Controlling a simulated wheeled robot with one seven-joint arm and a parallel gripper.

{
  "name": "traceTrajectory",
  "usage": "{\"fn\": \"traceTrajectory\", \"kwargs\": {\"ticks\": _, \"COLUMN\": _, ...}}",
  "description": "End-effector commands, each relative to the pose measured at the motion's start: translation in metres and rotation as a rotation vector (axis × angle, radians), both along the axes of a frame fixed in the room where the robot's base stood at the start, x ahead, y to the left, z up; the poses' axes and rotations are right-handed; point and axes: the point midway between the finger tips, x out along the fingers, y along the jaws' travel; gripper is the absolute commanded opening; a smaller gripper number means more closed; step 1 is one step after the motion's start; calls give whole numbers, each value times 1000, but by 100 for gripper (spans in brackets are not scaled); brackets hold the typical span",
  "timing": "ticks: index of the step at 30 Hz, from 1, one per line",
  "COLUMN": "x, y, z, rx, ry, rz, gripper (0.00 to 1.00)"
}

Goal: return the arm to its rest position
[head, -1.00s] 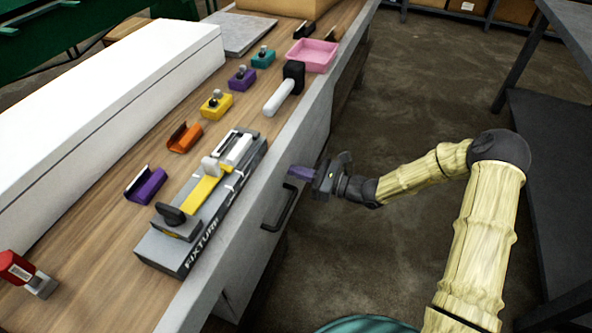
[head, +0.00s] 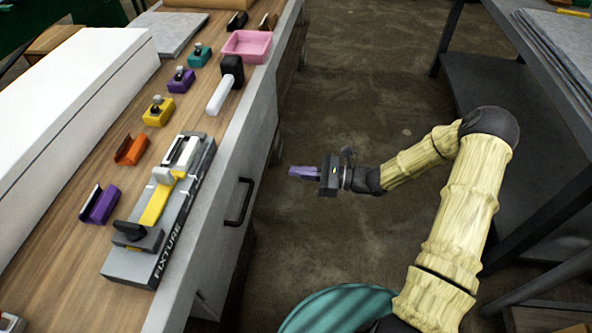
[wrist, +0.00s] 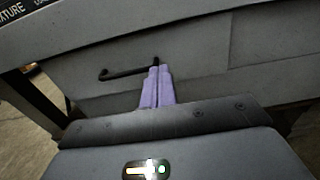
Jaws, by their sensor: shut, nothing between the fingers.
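My gripper (head: 304,172), with purple fingers, is at the end of my arm. It hangs over the floor in the gap to the right of the workbench (head: 262,115), apart from the bench front. In the wrist view its two purple fingers (wrist: 157,87) lie side by side, shut with nothing between them. Behind them the wrist view shows the bench's grey front and its black handle (wrist: 125,73). My arm is bent, with the elbow to the right of the gripper.
On the bench are the fixture (head: 160,215), a pink tray (head: 247,46), a white-and-black tool (head: 226,85) and several small coloured blocks. A long white box (head: 70,100) lies on the left. A dark rack (head: 500,110) stands at the right. Open floor (head: 350,90) lies between.

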Motion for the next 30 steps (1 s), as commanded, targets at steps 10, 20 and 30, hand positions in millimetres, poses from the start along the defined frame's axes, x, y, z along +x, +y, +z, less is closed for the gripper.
{"fn": "traceTrajectory", "kwargs": {"ticks": 10, "x": -1, "y": 1, "z": 0, "rx": -9, "ry": -4, "rz": 7, "gripper": 0}}
{"fn": "traceTrajectory", "kwargs": {"ticks": 20, "x": -63, "y": 2, "z": -4, "rx": -338, "ry": -181, "rz": 294, "gripper": 0}}
{"fn": "traceTrajectory", "kwargs": {"ticks": 30, "x": -126, "y": -48, "z": 1, "rx": -817, "ry": -508, "rz": 682, "gripper": 0}}
